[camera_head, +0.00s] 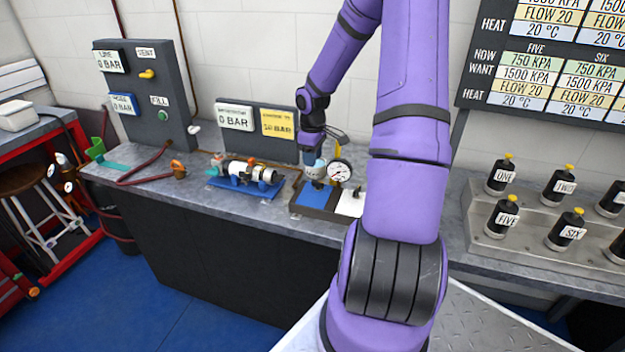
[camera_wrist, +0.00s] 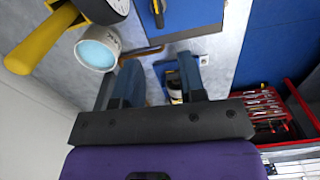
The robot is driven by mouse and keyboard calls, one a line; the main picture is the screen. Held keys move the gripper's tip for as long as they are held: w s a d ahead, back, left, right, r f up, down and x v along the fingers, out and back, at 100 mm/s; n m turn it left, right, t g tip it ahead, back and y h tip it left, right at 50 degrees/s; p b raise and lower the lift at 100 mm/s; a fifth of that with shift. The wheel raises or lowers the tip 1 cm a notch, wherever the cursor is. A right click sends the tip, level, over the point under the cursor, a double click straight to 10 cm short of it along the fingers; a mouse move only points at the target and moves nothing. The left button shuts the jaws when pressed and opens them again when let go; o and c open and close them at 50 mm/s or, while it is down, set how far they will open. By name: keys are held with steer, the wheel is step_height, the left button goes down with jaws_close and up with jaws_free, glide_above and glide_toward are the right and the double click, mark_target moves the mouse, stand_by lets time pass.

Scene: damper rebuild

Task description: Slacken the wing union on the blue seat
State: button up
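The blue seat (camera_head: 314,193) is the blue half of a dark-framed fixture on the bench. A yellow lever-like piece (camera_head: 338,149) stands up behind the gauge and is close at upper left in the wrist view (camera_wrist: 40,38). I cannot tell which part is the wing union. My gripper (camera_wrist: 158,78) has its fingers apart with nothing seen between them, close to the fitting. In the head view its fingertips are hard to make out.
A damper-like cylinder (camera_head: 247,171) lies in a blue cradle (camera_head: 232,186) to the left. A grey readout panel (camera_head: 268,150) stands behind, with a copper pipe (camera_wrist: 142,52) along the bench. A white pad (camera_head: 349,204) is right of the seat. Labelled canisters (camera_head: 503,177) stand far right.

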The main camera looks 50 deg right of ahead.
mark_target(313, 180)
step_height(313, 180, down, 9)
steer(key=shift+r, duration=0.2)
stand_by(0.3)
jaws_close()
